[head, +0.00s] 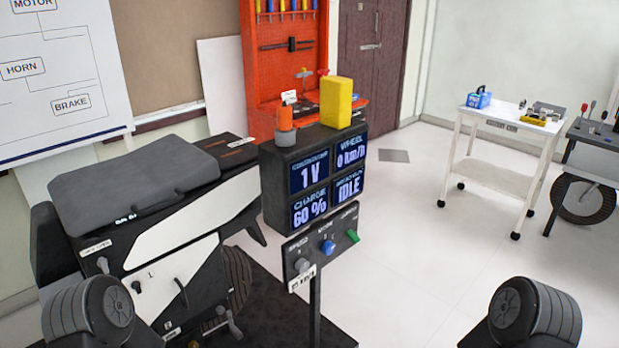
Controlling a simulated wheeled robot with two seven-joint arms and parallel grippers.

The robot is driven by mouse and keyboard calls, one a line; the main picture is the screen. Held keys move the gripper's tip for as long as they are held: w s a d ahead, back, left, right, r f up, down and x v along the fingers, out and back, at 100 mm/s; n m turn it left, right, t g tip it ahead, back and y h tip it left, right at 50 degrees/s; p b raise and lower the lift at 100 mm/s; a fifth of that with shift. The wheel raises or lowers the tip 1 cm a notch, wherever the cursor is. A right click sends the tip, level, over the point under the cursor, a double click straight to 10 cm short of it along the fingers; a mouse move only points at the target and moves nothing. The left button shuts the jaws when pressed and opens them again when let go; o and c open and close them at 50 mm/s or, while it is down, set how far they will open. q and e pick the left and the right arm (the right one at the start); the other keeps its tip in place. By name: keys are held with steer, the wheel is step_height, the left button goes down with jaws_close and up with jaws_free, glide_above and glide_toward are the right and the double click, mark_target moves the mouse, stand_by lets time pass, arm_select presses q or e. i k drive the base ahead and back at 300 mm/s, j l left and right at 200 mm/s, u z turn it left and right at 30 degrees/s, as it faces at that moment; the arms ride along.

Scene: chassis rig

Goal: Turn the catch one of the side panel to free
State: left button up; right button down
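The side panel (165,274) is a white plate on the near side of the dark chassis at left. A small black catch (136,287) sits near its left end, with a small mark like a "1" beside it. A second black catch (181,292) is further right and appears tilted. I cannot tell for certain which is catch one. The panel's lower left is partly hidden by my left arm link. Only rounded links of my arms show, at bottom left and bottom right. Neither gripper is in view.
A control post (323,249) with coloured knobs stands right of the chassis. Behind it is a display box (317,176) bearing a yellow block (336,102). A white cart (500,176) stands at right. The floor between is clear.

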mark_target(135, 285)
steer(key=u, duration=1.15)
